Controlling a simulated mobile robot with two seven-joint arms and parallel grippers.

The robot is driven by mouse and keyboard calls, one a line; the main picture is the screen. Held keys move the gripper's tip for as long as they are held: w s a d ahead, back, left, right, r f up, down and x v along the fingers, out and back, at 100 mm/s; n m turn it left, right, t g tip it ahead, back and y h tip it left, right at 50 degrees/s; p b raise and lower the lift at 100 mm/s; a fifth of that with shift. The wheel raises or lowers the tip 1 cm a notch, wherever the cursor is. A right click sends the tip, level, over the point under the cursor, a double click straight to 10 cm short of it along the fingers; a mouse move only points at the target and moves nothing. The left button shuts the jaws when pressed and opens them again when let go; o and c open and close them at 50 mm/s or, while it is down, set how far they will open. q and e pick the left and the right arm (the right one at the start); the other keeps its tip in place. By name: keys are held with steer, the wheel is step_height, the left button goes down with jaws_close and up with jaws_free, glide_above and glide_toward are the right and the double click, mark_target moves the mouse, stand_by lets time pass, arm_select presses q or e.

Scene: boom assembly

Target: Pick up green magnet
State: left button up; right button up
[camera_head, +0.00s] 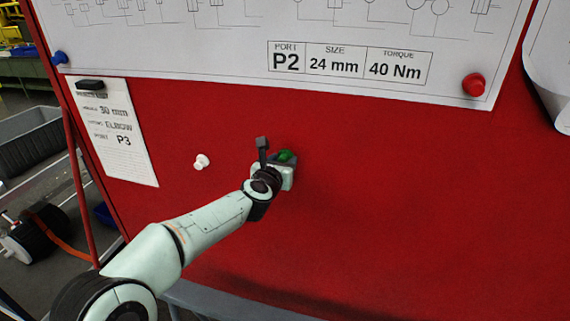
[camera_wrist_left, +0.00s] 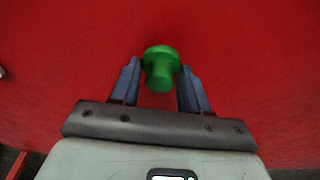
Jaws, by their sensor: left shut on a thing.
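The green magnet (camera_head: 285,155) is on the red board, right of the white magnet. In the left wrist view the green magnet (camera_wrist_left: 160,66) sits between the two finger tips. My left gripper (camera_head: 281,160) is shut on it, one finger on each side, close to the board. I cannot tell whether the magnet still touches the board. The gripper partly hides it in the head view. My right gripper is not in view.
The red board (camera_head: 380,190) fills most of the view. A white magnet (camera_head: 201,161) is left of my gripper. A red magnet (camera_head: 473,84), a blue magnet (camera_head: 60,57) and a black magnet (camera_head: 90,85) are on the papers. A grey bin (camera_head: 30,140) stands beyond the left edge.

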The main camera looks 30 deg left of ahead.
arm_select(q)
steer(key=f+b+v, duration=0.2)
steer(key=f+v, duration=0.1)
steer(key=v, duration=1.4)
steer(key=shift+s+f, duration=0.25)
steer(key=shift+s, duration=0.35)
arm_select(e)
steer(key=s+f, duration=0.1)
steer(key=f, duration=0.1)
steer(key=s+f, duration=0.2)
